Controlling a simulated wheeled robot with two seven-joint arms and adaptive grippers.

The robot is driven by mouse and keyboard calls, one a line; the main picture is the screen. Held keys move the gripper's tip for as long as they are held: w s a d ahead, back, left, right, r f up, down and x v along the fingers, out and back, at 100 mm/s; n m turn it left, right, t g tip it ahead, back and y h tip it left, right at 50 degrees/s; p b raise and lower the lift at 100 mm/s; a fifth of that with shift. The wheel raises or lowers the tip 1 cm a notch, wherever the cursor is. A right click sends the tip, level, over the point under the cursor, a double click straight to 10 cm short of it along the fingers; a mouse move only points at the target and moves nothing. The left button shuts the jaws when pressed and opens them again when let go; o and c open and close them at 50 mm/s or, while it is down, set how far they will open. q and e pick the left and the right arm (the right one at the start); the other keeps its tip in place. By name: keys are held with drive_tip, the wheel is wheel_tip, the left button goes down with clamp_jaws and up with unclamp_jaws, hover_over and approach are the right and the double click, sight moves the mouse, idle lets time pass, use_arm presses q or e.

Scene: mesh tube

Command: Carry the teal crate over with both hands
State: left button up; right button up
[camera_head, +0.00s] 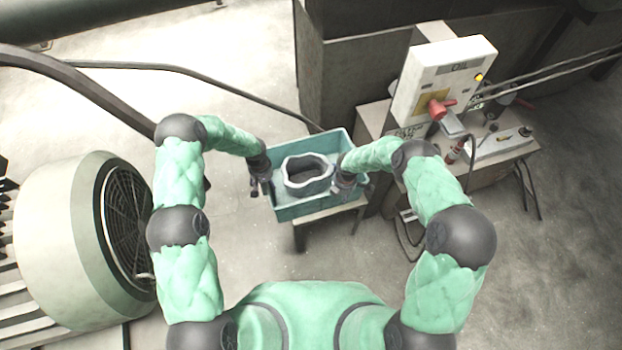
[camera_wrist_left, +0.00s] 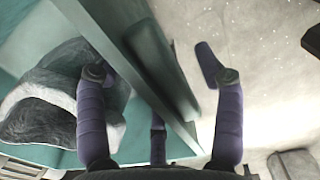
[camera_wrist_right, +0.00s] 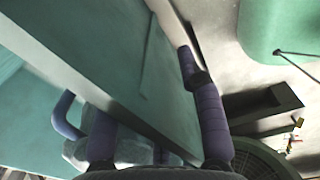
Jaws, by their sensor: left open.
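The teal crate (camera_head: 290,211) is an open box on a small low stand (camera_head: 327,213), holding a grey, wavy-rimmed hollow object (camera_head: 307,184). My left gripper (camera_head: 260,186) is at the crate's left end. In the left wrist view its open fingers (camera_wrist_left: 160,100) straddle the crate wall (camera_wrist_left: 150,70), one inside and one outside. My right gripper (camera_head: 346,184) is at the right end. In the right wrist view its spread fingers (camera_wrist_right: 150,110) lie on either side of the crate wall (camera_wrist_right: 110,60). Contact with the wall is hard to tell.
A large round fan-like machine (camera_head: 85,235) stands at the left. A dark cabinet (camera_head: 350,70) is behind the crate. Floor is clear at far right.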

use_arm(q)
drive_tip(key=shift+f, duration=0.1)
use_arm(e)
drive_tip(key=shift+f, duration=0.15)
use_arm(q)
drive_tip(key=c, duration=0.9)
use_arm(e)
clamp_jaws()
use_arm(q)
clamp_jaws()
drive_tip(key=shift+r, duration=0.2)
use_arm(e)
drive_tip(key=shift+w+r, duration=0.1)
drive_tip(key=shift+r, duration=0.15)
